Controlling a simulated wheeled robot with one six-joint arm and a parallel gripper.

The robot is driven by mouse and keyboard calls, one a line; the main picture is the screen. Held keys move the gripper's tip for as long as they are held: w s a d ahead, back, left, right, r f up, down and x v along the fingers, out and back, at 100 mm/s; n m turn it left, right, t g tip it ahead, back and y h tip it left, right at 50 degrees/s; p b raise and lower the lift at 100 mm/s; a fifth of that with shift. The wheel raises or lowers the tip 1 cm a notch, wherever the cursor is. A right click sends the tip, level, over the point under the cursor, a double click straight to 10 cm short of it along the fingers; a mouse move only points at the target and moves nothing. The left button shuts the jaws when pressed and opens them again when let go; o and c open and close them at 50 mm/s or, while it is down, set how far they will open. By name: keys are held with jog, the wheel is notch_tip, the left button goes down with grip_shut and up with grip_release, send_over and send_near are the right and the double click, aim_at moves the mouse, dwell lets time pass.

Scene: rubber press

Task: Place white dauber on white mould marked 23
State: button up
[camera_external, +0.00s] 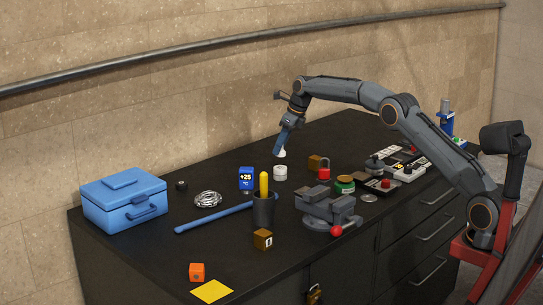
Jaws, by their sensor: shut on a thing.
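My gripper (285,143) points down and is shut on a small white dauber (282,153). It holds the dauber above the tabletop, near the middle of the black workbench. A short white cylinder, which looks like the white mould (280,173), stands on the bench just below the dauber in the picture. A gap shows between them. I cannot read a number on it at this size.
A grey vise (327,209) stands in front. A blue toolbox (124,199) is far left.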

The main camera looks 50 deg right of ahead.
aim_at(283, 150)
jog(key=shift+f+p, duration=0.6)
jog(key=shift+f, duration=1.7)
jog(key=shift+f, duration=0.1)
jog(key=o, duration=1)
jog(key=shift+r, duration=0.25)
jog(key=b+v, duration=0.2)
jog(key=v, duration=0.9)
jog(key=shift+s+r, duration=0.3)
jog(key=shift+s, duration=0.1)
